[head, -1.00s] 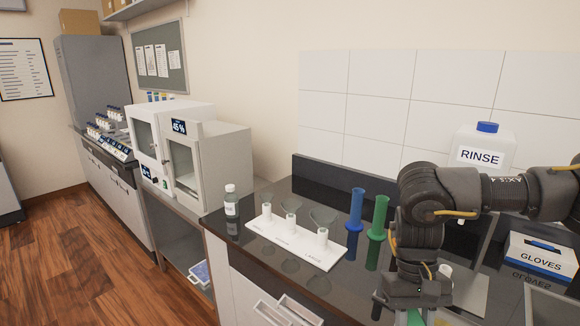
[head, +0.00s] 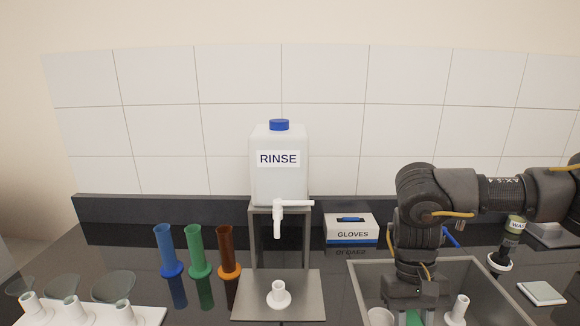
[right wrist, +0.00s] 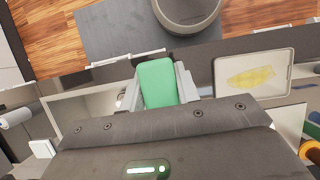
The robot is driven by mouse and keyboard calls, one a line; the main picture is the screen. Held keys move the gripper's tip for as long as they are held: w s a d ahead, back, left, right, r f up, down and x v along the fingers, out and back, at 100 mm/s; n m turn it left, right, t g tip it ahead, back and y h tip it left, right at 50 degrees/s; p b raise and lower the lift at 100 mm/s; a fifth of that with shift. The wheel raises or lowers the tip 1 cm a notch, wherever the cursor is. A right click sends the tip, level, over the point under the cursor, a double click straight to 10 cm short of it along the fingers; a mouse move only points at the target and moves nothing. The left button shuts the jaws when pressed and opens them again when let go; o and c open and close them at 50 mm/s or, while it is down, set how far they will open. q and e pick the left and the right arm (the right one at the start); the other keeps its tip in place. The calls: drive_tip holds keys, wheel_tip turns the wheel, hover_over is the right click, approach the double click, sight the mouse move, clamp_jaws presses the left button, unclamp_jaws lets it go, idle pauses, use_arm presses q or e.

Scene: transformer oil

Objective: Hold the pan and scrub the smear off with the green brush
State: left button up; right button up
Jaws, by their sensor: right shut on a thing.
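My right gripper (head: 410,308) is shut on the green brush, whose green block (right wrist: 157,83) sits between the two fingers in the right wrist view. In the head view only a sliver of green (head: 413,318) shows below the gripper, at the bottom edge. I cannot make out the pan in the head view. My left gripper is not in view.
A grey basin (head: 362,272) surrounds the area below my right gripper. A RINSE jug (head: 279,180) with a tap stands on a stand. Blue (head: 168,250), green (head: 199,251) and brown (head: 229,252) cylinders stand left of it. A GLOVES box (head: 351,228) is behind the basin.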

drive_tip(key=r+p, duration=0.1)
drive_tip(key=r, duration=0.1)
drive_tip(key=r+p, duration=0.4)
drive_tip(key=shift+s+d, duration=0.1)
drive_tip(key=shift+s, duration=0.2)
wheel_tip(320, 180, up, 4)
drive_tip(key=p, duration=0.4)
drive_tip(key=shift+w+d, duration=0.1)
drive_tip(key=shift+f, duration=0.25)
